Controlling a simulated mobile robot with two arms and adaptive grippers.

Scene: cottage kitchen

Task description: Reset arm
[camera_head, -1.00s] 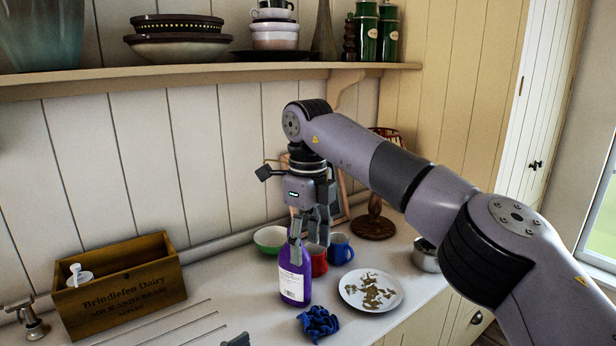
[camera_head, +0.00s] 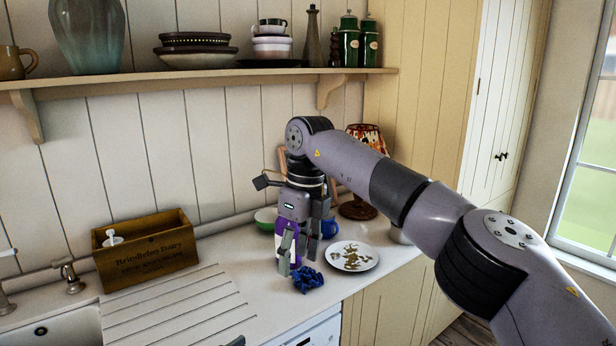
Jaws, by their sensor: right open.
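My right arm reaches in from the right, and my right gripper (camera_head: 292,268) hangs fingers-down over the counter. The fingers are apart and the gripper is open. The purple bottle (camera_head: 283,243) with a white label stands behind the fingers and is partly hidden by them; I cannot tell whether they touch it. The crumpled blue cloth (camera_head: 308,279) lies on the counter close by the fingertips. Of my left gripper, only a small dark tip shows at the bottom edge, too little to tell its state.
A plate with brown scraps (camera_head: 353,257) lies right of the gripper. A green bowl (camera_head: 266,219) and blue mug (camera_head: 329,228) stand behind. A lamp (camera_head: 358,207) stands at the back. A wooden box (camera_head: 146,252) and the sink (camera_head: 60,333) are left. A shelf (camera_head: 200,77) hangs above.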

